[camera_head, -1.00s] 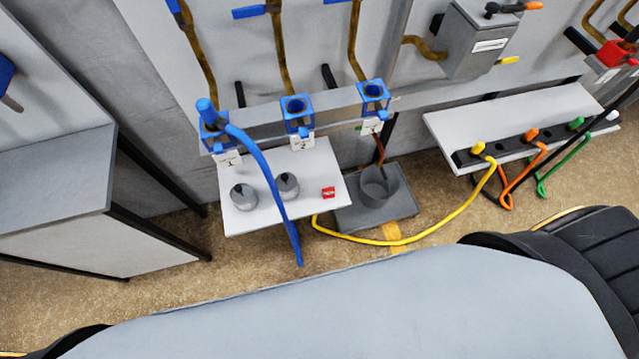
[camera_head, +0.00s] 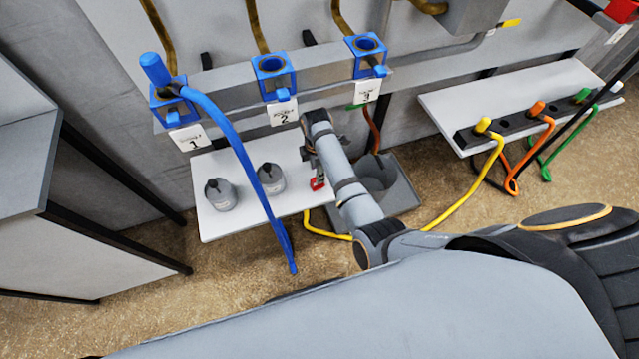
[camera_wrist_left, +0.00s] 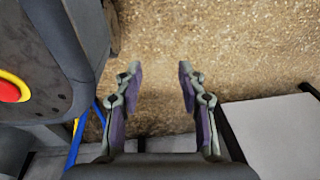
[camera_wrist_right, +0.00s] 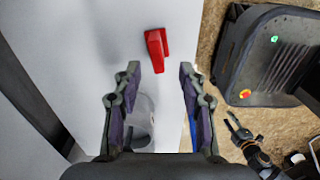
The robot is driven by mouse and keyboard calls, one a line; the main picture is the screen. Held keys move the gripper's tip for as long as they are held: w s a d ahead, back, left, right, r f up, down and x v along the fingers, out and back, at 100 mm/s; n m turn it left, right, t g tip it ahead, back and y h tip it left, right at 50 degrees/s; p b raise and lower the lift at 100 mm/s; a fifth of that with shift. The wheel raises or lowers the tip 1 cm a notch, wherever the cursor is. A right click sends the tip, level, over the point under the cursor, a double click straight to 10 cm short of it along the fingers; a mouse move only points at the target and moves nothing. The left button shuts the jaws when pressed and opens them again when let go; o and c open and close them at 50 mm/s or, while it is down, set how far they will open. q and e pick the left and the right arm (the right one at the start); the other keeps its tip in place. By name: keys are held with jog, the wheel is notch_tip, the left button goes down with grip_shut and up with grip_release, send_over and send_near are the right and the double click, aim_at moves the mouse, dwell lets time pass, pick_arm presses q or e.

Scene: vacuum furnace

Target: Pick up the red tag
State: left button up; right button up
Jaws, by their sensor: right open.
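The red tag (camera_head: 317,184) lies near the right end of the small white shelf (camera_head: 214,226) in the head view. In the right wrist view the red tag (camera_wrist_right: 157,47) lies on the white surface, just beyond my fingertips. My right gripper (camera_wrist_right: 159,72) is open and empty, with the tag ahead of the gap between its fingers. In the head view my right arm reaches over the shelf and its gripper (camera_head: 314,165) is partly hidden. My left gripper (camera_wrist_left: 158,70) is open and empty over the bare floor in the left wrist view.
Two grey weight-like pieces (camera_head: 220,194) (camera_head: 271,178) stand on the shelf left of the tag. A blue hose (camera_head: 240,150) hangs in front of the shelf. A grey pot (camera_head: 377,172) stands to the right, and a yellow hose (camera_head: 455,212) runs along the floor.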

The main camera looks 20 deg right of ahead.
aim_at(320, 186)
jog(key=f, duration=0.2)
jog(key=f+b, duration=0.1)
jog(key=f, duration=0.1)
jog(key=f+b, duration=0.1)
jog(key=f, duration=0.2)
jog(key=shift+s+d, duration=0.1)
jog(key=shift+d, duration=0.25)
pick_arm(q)
jog(key=w, duration=0.4)
jog(key=shift+w+d+r, duration=0.1)
jog(key=shift+w+r, duration=0.05)
pick_arm(e)
jog(key=shift+r, duration=0.1)
grip_shut()
